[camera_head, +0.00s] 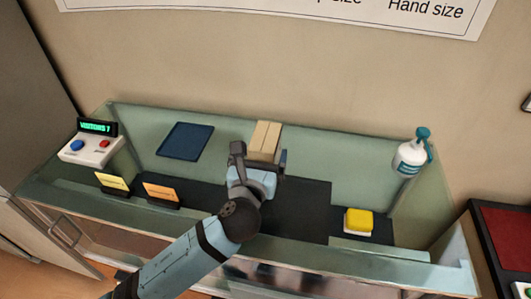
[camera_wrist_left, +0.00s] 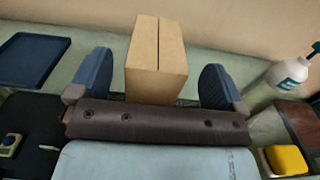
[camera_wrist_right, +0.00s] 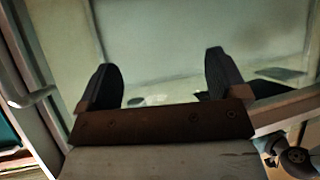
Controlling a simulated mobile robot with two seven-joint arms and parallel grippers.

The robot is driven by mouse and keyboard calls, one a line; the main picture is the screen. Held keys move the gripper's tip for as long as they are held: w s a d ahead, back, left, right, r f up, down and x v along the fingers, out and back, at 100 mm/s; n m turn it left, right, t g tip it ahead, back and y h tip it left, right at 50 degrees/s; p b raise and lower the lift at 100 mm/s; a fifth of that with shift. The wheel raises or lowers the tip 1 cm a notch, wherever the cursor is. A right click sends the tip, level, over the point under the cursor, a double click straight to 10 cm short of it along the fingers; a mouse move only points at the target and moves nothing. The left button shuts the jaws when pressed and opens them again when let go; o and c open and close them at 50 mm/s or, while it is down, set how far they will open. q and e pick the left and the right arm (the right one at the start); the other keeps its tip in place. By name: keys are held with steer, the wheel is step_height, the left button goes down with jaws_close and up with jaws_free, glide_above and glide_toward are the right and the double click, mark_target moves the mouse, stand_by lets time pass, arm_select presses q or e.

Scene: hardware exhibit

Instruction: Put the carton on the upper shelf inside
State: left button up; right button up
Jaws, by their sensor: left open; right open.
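The tan carton (camera_head: 265,138) stands on the glass top of the display case (camera_head: 310,135), near the wall. In the left wrist view the carton (camera_wrist_left: 157,60) stands between the two finger tips, with a gap on each side. My left gripper (camera_head: 260,158) is open in front of it, fingers pointing towards it. My right gripper (camera_wrist_right: 160,75) is open and empty, facing a pale glass-like surface; it is outside the head view. The upper shelf inside the case cannot be made out clearly.
A blue tray (camera_head: 185,139) lies left of the carton. A visitor counter box (camera_head: 92,148), two small cards (camera_head: 161,193), a yellow block (camera_head: 358,222) and a white pump bottle (camera_head: 410,157) also stand on the top. A dark mat (camera_head: 305,205) lies along the front.

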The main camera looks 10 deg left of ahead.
mark_target(264, 141)
arm_select(q)
steer(key=w+p, duration=0.1)
steer(key=w, duration=0.3)
steer(key=shift+w+a, duration=0.1)
steer(key=shift+w, duration=0.3)
steer(key=shift+s, duration=0.1)
steer(key=shift+c, duration=0.3)
steer(key=c, duration=1.4)
